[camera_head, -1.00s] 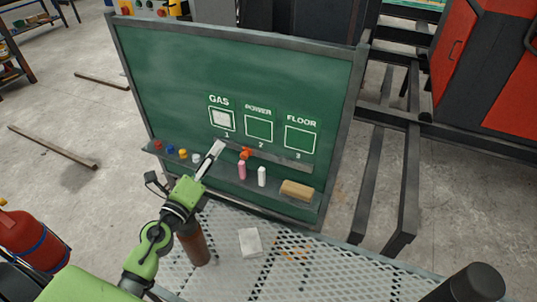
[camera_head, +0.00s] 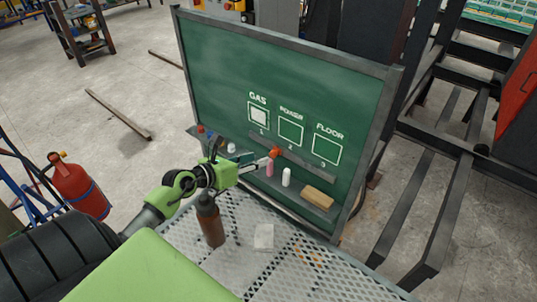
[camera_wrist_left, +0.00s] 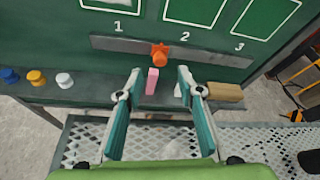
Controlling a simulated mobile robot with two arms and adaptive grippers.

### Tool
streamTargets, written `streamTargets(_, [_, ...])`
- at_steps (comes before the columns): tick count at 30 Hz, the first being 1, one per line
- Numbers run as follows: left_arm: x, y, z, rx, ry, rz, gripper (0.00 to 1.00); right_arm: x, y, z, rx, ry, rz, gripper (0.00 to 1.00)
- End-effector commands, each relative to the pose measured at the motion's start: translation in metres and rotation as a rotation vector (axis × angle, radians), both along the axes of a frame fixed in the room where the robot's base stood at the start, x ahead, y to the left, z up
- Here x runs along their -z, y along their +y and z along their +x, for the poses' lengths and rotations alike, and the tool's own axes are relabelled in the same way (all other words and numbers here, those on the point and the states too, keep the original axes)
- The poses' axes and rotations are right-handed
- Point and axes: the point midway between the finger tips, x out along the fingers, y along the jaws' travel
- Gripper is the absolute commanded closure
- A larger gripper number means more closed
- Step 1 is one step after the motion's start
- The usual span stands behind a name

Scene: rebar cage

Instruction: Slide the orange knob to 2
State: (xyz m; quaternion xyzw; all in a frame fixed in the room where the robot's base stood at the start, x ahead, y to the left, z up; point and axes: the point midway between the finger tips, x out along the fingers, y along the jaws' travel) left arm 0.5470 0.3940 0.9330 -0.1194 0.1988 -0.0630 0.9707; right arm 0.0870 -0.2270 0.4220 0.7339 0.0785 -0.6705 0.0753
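The orange knob (camera_head: 275,152) sits on a grey slide rail (camera_head: 318,172) on the green board (camera_head: 225,75). It stands between the numbers 1 and 2, below the squares labelled GAS and POWER. In the left wrist view the knob (camera_wrist_left: 159,54) lies just beyond my left gripper (camera_wrist_left: 158,70), roughly centred between its two fingers. The fingers are spread, with nothing held between them. In the head view my left gripper (camera_head: 257,162) reaches in from the left, its tips close to the knob; contact cannot be told. My right gripper is not in view.
A ledge below the rail holds a pink stick (camera_head: 269,169), a white stick (camera_head: 286,177) and a tan eraser (camera_head: 317,198), with small coloured pieces at left. A brown bottle (camera_head: 210,222) and a pale block (camera_head: 264,236) stand on the mesh table (camera_head: 232,262).

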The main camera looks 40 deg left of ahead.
Motion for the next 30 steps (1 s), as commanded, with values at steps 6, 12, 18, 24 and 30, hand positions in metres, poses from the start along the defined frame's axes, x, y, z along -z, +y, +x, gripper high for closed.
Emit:
streamTargets(6, [0.012,-0.007,0.034,0.0,-0.002,-0.001,0.66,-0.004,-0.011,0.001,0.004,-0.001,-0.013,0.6])
streamTargets(12, [0.021,-0.01,0.053,-0.001,-0.001,-0.002,0.66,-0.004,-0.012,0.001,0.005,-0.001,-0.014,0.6])
streamTargets(18, [0.024,-0.011,0.059,0.0,0.0,0.0,0.66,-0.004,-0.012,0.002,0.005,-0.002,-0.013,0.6])
streamTargets(24, [0.024,-0.011,0.059,0.0,0.0,0.0,0.66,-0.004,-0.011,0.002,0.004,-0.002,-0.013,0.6])
streamTargets(30, [0.024,-0.011,0.059,0.001,0.0,0.0,1.0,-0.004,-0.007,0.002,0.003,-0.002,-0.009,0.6])
